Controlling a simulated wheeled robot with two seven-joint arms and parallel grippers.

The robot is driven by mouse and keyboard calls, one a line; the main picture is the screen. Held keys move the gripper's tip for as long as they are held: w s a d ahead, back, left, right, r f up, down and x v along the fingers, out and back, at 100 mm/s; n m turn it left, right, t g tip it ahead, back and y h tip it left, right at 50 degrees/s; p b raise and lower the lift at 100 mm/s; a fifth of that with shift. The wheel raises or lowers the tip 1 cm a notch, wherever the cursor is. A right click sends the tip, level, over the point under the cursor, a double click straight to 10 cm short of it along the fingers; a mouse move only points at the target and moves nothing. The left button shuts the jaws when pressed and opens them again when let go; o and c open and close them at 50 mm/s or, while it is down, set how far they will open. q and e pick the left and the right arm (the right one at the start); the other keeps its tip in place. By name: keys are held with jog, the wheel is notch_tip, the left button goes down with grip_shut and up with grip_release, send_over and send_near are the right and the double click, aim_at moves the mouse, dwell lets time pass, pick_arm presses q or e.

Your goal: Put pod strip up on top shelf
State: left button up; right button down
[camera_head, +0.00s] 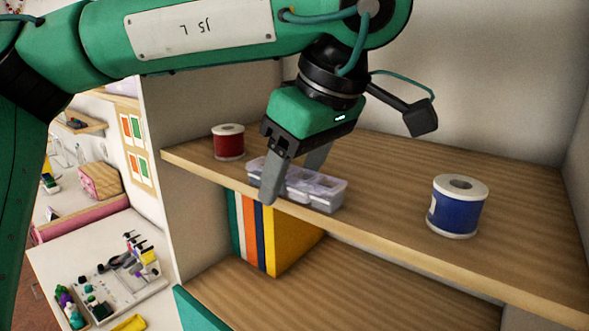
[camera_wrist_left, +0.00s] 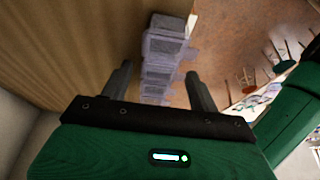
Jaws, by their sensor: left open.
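The pod strip (camera_head: 322,187), a row of clear, pale lilac lidded boxes, lies on the wooden top shelf (camera_head: 392,195) along its front edge. My left gripper (camera_head: 292,184) is open and comes down over the strip, one finger on its front side and the other behind it. In the left wrist view the strip (camera_wrist_left: 160,72) runs between the two spread fingers, with the shelf edge beside it. Part of the strip is hidden by the near finger. I cannot tell whether the fingers touch it. My right gripper is not in view.
A red spool (camera_head: 229,142) stands left of the strip and a blue spool (camera_head: 457,207) stands to the right. The shelf between strip and blue spool is clear. Upright coloured books (camera_head: 268,240) stand on the lower shelf (camera_head: 350,288). A cluttered white desk (camera_head: 80,250) is at left.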

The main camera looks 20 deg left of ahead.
aim_at(297, 175)
pick_arm(q)
jog(key=shift+r, duration=0.1)
jog(key=shift+r, duration=0.15)
jog(key=shift+s+d+r+b, duration=0.15)
jog(key=shift+d+r+b, duration=0.05)
jog(key=shift+r+b, duration=0.25)
jog(key=shift+s+d+r+b, duration=0.2)
jog(key=shift+d+r+b, duration=0.35)
jog(key=shift+r, duration=0.2)
jog(key=s+d+b, duration=0.1)
jog(key=d, duration=0.2)
jog(key=s+d, duration=0.1)
jog(key=d, duration=0.2)
jog(key=s+d+b, duration=0.1)
jog(key=d, duration=0.2)
jog(key=shift+s+d+b, duration=0.2)
jog(key=shift+d+b, duration=0.1)
jog(key=shift+s+d+r, duration=0.15)
jog(key=shift+s+d, duration=0.2)
jog(key=shift+d, duration=0.3)
